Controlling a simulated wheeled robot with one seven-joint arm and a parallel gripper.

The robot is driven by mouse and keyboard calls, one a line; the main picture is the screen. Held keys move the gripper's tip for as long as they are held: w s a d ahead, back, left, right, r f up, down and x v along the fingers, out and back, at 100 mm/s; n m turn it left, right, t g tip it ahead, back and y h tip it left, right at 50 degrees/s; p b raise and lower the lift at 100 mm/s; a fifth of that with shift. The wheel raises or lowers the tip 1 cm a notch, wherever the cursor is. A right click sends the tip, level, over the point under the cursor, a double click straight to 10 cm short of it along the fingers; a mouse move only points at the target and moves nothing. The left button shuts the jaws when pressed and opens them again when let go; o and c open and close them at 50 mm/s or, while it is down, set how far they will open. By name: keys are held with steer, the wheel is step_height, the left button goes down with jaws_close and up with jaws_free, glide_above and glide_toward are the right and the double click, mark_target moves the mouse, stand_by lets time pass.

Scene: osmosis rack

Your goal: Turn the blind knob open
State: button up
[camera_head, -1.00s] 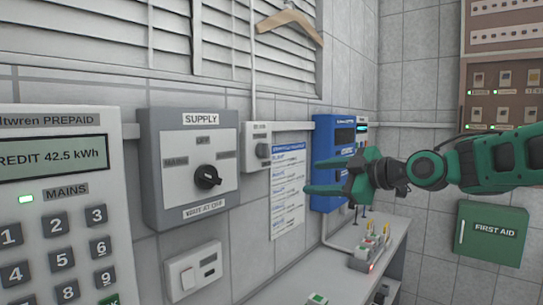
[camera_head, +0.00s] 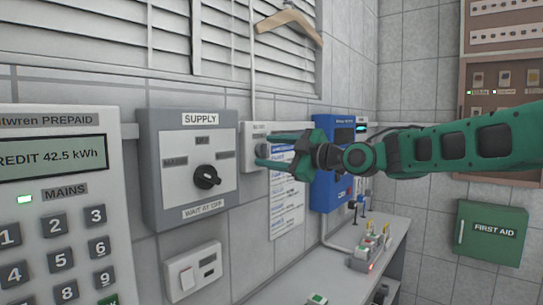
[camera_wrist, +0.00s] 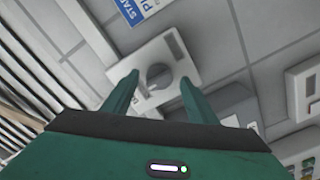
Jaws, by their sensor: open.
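The blind knob (camera_wrist: 159,77) is a round dark grey knob on a small white wall plate (camera_wrist: 180,50), in the middle of the wrist view. In the head view the same plate (camera_head: 248,160) is on the wall right of the supply box, and its knob (camera_head: 261,150) is partly covered by my gripper. My gripper (camera_head: 260,150) is open, with one green finger above and one below the knob in the head view. In the wrist view my gripper (camera_wrist: 155,85) has its fingertips on either side of the knob; I cannot tell whether they touch it.
A grey supply box (camera_head: 150,190) with a black rotary switch (camera_head: 207,177) is just left. A white switch plate (camera_head: 194,272) is below it. A paper notice (camera_head: 287,210) and a blue unit (camera_head: 330,190) are right. Slatted blinds (camera_head: 130,40) hang above.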

steer(key=shift+w+a, duration=0.15)
steer(key=c, duration=1.1)
steer(key=shift+o, duration=0.2)
